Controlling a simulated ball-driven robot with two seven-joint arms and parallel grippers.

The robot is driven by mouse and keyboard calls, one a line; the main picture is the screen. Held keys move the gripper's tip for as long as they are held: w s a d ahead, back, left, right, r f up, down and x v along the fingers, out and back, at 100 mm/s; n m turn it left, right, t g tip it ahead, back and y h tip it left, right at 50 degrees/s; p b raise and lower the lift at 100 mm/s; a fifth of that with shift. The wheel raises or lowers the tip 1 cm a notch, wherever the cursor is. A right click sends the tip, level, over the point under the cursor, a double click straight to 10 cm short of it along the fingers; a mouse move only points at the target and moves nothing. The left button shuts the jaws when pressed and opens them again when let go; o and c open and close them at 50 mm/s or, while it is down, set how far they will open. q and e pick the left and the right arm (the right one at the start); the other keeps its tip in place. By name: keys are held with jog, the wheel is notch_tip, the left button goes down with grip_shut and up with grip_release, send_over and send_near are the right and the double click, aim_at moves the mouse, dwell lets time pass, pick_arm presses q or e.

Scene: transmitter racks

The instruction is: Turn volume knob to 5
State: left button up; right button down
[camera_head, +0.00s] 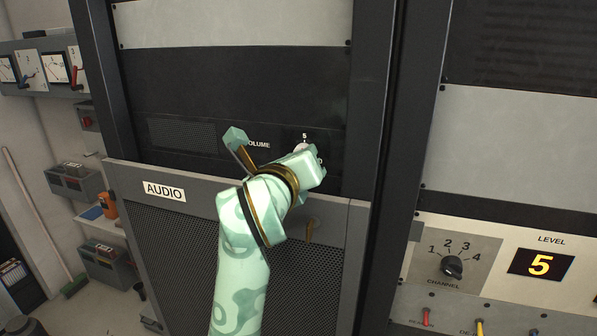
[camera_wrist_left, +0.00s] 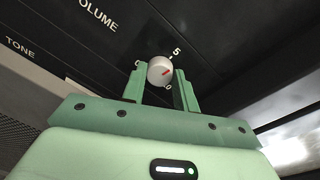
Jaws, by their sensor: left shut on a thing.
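The volume knob (camera_wrist_left: 158,66) is a small pale round knob with a red mark, on a black panel. In the left wrist view it sits between the two green fingers of my left gripper (camera_wrist_left: 161,78), which is shut on it. The red mark points right and slightly up, near the printed 5 at the knob's upper right; whether it lines up exactly is unclear. A 0 shows to the left, and a partly hidden number is below right. In the head view my left gripper (camera_head: 304,160) covers most of the knob (camera_head: 304,147), with the 5 above it.
An AUDIO speaker panel (camera_head: 164,190) with mesh lies below the volume panel. On the right rack are a CHANNEL knob (camera_head: 452,267) and a LEVEL display (camera_head: 541,264) reading a yellow 5. A dark rack post (camera_head: 385,140) stands between the racks. Meters (camera_head: 40,68) hang at far left.

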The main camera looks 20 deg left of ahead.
pick_arm(q)
jog(key=shift+f+n+b, duration=0.1)
jog(key=shift+n+b, duration=0.65)
jog(key=shift+n, duration=0.15)
jog(key=o, duration=1)
jog(key=shift+c, duration=0.2)
jog(key=shift+w, duration=0.15)
